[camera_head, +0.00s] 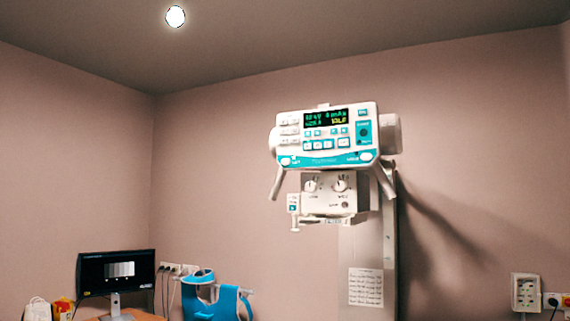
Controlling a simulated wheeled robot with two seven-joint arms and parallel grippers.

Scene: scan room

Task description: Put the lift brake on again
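An X-ray tube head with a control panel (326,136) hangs on a column (390,250) against the wall. Its panel has a lit green and yellow display, several buttons and two handles angled down at the sides. Below it is a white box with two knobs (331,190). A small white part with a blue mark (294,205) sits at the box's left side. I cannot tell which control is the lift brake or how it is set. Neither of my grippers is in view.
A monitor (116,272) stands on a desk (143,316) at the lower left. A blue apron-like item (217,301) hangs to its right. A wall box (525,293) and sockets are at the lower right. The space around the tube head looks clear; the floor is out of view.

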